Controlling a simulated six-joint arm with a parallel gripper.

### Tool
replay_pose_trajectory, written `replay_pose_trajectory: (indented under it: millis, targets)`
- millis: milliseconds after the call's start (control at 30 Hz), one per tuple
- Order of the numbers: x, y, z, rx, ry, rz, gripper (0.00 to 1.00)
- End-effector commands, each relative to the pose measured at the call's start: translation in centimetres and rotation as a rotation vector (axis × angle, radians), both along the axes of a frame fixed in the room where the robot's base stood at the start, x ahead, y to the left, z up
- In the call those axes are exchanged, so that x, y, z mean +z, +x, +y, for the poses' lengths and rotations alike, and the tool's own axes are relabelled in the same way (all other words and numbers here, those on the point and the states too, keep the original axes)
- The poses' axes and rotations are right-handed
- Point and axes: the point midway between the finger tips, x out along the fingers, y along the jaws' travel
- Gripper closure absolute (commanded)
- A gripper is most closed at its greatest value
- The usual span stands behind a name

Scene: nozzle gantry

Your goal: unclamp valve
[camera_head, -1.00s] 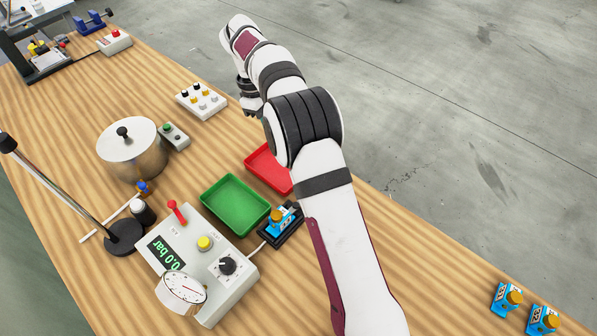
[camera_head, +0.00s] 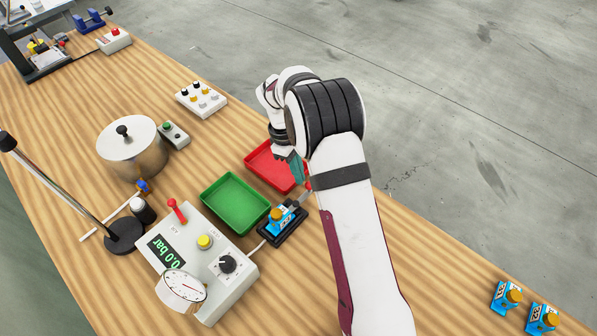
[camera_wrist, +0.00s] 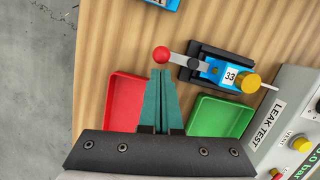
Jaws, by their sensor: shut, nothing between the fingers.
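A blue valve (camera_head: 279,220) with a brass-coloured cap sits in a black clamp fixture (camera_head: 296,235) beside the leak tester. In the wrist view the valve (camera_wrist: 217,70) carries the label 33, and the grey clamp lever (camera_wrist: 184,61) reaches from the fixture to a red ball knob (camera_wrist: 161,54). My gripper (camera_wrist: 161,74) has its teal fingers shut and empty, with the tips just short of the knob in the picture. Whether they touch it I cannot tell. In the head view my gripper (camera_head: 298,172) is partly hidden by my arm.
A green tray (camera_head: 236,201) and a red tray (camera_head: 262,157) lie near the fixture. The leak tester (camera_head: 215,281) has a gauge, a red lever and a display reading 0.0 bar. Two more blue valves (camera_head: 507,297) (camera_head: 543,320) stand at the lower right. A metal pot (camera_head: 148,160) stands left.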

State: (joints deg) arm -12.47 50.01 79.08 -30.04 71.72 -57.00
Motion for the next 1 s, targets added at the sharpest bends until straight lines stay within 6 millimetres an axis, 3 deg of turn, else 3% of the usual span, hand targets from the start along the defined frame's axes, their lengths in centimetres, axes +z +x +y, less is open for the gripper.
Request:
replay_pose_trajectory:
  millis: [1000]
  targets:
    - [0.00,-0.19,-0.88,-0.164,-0.002,0.001,1.00]
